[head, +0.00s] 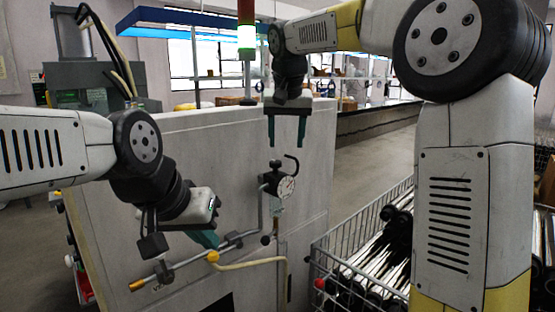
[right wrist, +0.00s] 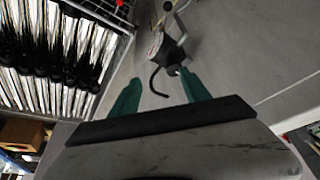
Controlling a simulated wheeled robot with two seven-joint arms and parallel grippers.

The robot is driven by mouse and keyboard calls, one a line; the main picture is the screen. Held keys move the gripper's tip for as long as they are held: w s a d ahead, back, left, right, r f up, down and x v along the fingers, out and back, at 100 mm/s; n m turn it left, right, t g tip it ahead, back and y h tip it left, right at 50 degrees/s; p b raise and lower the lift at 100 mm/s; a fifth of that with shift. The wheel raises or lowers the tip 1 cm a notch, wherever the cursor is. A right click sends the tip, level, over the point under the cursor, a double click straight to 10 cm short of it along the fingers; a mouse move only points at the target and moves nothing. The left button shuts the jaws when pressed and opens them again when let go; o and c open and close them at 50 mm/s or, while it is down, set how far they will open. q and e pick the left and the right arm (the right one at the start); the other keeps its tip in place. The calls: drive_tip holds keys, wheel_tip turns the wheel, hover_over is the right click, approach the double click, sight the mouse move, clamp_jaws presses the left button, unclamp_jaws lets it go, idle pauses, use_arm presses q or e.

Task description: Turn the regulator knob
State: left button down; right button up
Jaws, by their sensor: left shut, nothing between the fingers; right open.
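The regulator (head: 278,184) is a dark body with a round white dial gauge, fixed to the pipe on the grey panel's face. A black hooked piece curves above it. My right gripper (head: 287,142) hangs above the regulator with its teal fingers pointing down, open and empty. In the right wrist view the regulator (right wrist: 172,52) lies ahead, near the fingertips of my right gripper (right wrist: 160,78), with the black hook between them. I cannot tell for sure which part is the knob. My left gripper (head: 206,239) is shut and empty, beside the lower pipe, partly hidden by its own wrist.
The grey panel (head: 200,150) carries a pipe with a yellow-knobbed valve (head: 212,256) and an orange end (head: 137,285). A wire basket (head: 345,268) of dark-ended shiny tubes stands right of it. A red-green signal light (head: 246,30) rises behind the panel.

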sight(276, 162)
drive_tip(key=w+a+f, duration=0.1)
drive_tip(key=f, duration=0.1)
drive_tip(key=w+a+f, duration=0.1)
drive_tip(key=w+f, duration=0.1)
drive_tip(key=f, duration=0.1)
drive_tip(key=w+a+f, duration=0.1)
drive_tip(key=w+f, duration=0.1)
drive_tip(key=shift+w+f, duration=0.2)
drive_tip(key=shift+w, duration=0.05)
clamp_jaws()
